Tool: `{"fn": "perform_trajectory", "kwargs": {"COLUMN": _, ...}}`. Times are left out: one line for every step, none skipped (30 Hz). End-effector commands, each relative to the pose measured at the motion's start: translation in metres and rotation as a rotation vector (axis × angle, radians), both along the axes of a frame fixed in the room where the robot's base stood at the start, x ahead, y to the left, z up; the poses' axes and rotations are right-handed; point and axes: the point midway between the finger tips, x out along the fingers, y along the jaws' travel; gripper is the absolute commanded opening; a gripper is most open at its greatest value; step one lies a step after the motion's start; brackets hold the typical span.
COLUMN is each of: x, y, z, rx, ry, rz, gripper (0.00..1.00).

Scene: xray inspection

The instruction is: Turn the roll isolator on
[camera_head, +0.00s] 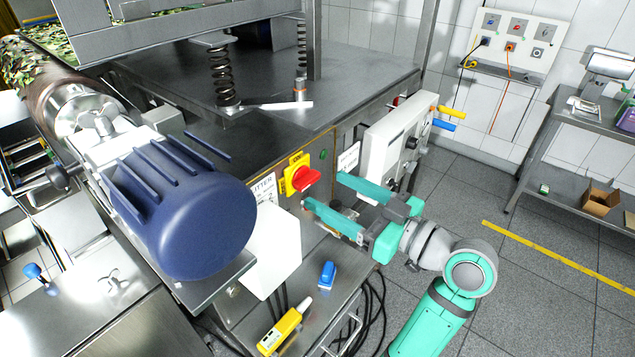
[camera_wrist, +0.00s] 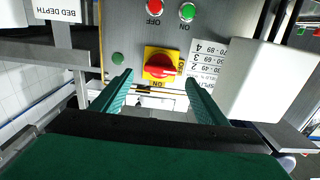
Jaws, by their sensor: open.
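The isolator is a red rotary knob (camera_head: 306,179) on a square yellow plate (camera_head: 291,166), mounted on the machine's side panel. In the wrist view the knob (camera_wrist: 160,71) lies mostly sideways across its plate (camera_wrist: 163,54), and the plate's lettering is partly hidden. My teal gripper (camera_head: 324,189) is open and empty in front of the panel. In the wrist view its two fingers (camera_wrist: 159,80) stand on either side of the knob, seemingly short of it; contact cannot be told.
A red OFF button (camera_wrist: 154,7) and a green ON button (camera_wrist: 187,12) are near the knob in the wrist view. A white box (camera_head: 274,250) and blue motor (camera_head: 185,215) are left of my gripper. A white control box (camera_head: 385,140) stands behind it.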

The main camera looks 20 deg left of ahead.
Motion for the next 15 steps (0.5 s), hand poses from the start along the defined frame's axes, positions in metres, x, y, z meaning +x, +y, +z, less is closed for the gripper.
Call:
{"fn": "perform_trajectory", "kwargs": {"x": 0.003, "y": 0.01, "z": 0.0, "rx": 0.0, "ry": 0.0, "rz": 0.003, "gripper": 0.67}}
{"fn": "perform_trajectory", "kwargs": {"x": 0.005, "y": 0.014, "z": 0.0, "rx": 0.0, "ry": 0.0, "rz": 0.003, "gripper": 0.67}}
{"fn": "perform_trajectory", "kwargs": {"x": 0.006, "y": 0.02, "z": 0.0, "rx": 0.0, "ry": 0.0, "rz": 0.003, "gripper": 0.67}}
{"fn": "perform_trajectory", "kwargs": {"x": 0.008, "y": 0.024, "z": 0.0, "rx": 0.0, "ry": 0.0, "rz": 0.002, "gripper": 0.67}}
{"fn": "perform_trajectory", "kwargs": {"x": 0.009, "y": 0.028, "z": 0.0, "rx": 0.001, "ry": 0.001, "rz": 0.002, "gripper": 0.67}}
{"fn": "perform_trajectory", "kwargs": {"x": 0.011, "y": 0.032, "z": 0.0, "rx": 0.001, "ry": 0.001, "rz": 0.002, "gripper": 0.67}}
{"fn": "perform_trajectory", "kwargs": {"x": 0.012, "y": 0.035, "z": 0.0, "rx": 0.001, "ry": 0.001, "rz": 0.001, "gripper": 0.67}}
{"fn": "perform_trajectory", "kwargs": {"x": 0.013, "y": 0.037, "z": 0.0, "rx": 0.0, "ry": 0.001, "rz": 0.001, "gripper": 0.67}}
{"fn": "perform_trajectory", "kwargs": {"x": 0.014, "y": 0.04, "z": 0.0, "rx": 0.0, "ry": 0.001, "rz": 0.001, "gripper": 0.67}}
{"fn": "perform_trajectory", "kwargs": {"x": 0.015, "y": 0.041, "z": 0.0, "rx": 0.0, "ry": 0.001, "rz": 0.0, "gripper": 0.67}}
{"fn": "perform_trajectory", "kwargs": {"x": 0.016, "y": 0.042, "z": 0.0, "rx": 0.0, "ry": 0.001, "rz": -0.001, "gripper": 0.67}}
{"fn": "perform_trajectory", "kwargs": {"x": 0.017, "y": 0.042, "z": 0.0, "rx": 0.001, "ry": 0.001, "rz": -0.003, "gripper": 0.67}}
{"fn": "perform_trajectory", "kwargs": {"x": 0.017, "y": 0.043, "z": 0.0, "rx": 0.001, "ry": 0.001, "rz": -0.004, "gripper": 0.67}}
{"fn": "perform_trajectory", "kwargs": {"x": 0.017, "y": 0.043, "z": 0.0, "rx": 0.001, "ry": 0.001, "rz": -0.004, "gripper": 0.67}}
{"fn": "perform_trajectory", "kwargs": {"x": 0.017, "y": 0.044, "z": 0.0, "rx": 0.001, "ry": 0.001, "rz": -0.005, "gripper": 0.67}}
